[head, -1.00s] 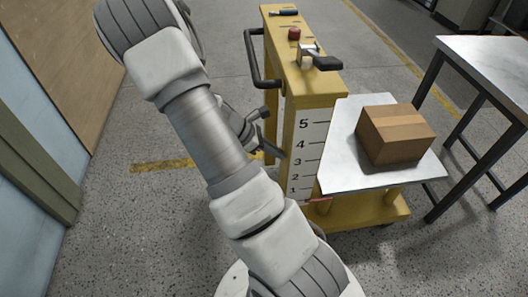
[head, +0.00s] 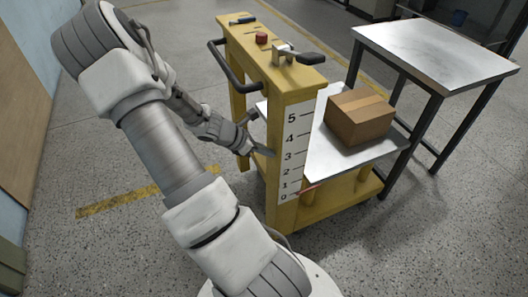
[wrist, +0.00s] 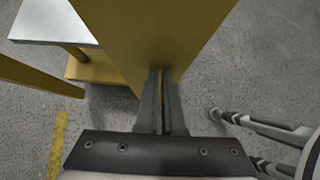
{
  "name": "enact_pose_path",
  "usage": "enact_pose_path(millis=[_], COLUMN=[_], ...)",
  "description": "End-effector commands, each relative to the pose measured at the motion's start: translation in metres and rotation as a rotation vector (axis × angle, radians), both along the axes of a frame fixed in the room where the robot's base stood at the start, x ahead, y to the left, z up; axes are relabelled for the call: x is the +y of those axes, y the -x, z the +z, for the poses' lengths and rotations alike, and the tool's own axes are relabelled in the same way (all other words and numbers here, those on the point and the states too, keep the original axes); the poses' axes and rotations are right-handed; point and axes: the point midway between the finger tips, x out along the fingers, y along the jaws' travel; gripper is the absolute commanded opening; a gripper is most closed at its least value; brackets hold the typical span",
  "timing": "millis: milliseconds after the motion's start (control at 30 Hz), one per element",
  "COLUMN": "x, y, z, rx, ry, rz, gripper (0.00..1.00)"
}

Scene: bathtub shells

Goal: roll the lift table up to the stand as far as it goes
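The lift table (head: 266,115) is a yellow cart with a tall column, a black push handle (head: 225,62) and a 0–5 scale. Its low metal platform (head: 325,165) carries a cardboard box (head: 360,117); a red pointer is near the scale's bottom. The stand (head: 435,50), a metal-topped table with dark legs, is right of it. The platform's right corner appears at the stand's near leg; I cannot tell whether they touch. My gripper (head: 268,152) is at the column's handle side. In the wrist view its fingers (wrist: 160,75) are together and point at the yellow column, seemingly against it.
On the column top are a red button (head: 262,38), a lever (head: 300,56) and a dark-handled tool (head: 242,20). A yellow floor line (head: 125,200) lies at left. The speckled floor is clear at left and in front. A wall stands far left.

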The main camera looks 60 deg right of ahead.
Motion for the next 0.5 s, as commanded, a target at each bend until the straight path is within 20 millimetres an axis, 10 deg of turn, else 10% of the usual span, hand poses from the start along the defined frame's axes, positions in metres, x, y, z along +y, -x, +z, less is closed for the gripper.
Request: enact_pose_path(millis=[500], x=[0.011], y=[-0.009], z=[0.003], rx=[0.007], ry=[0.006], rz=[-0.007], gripper=[0.00])
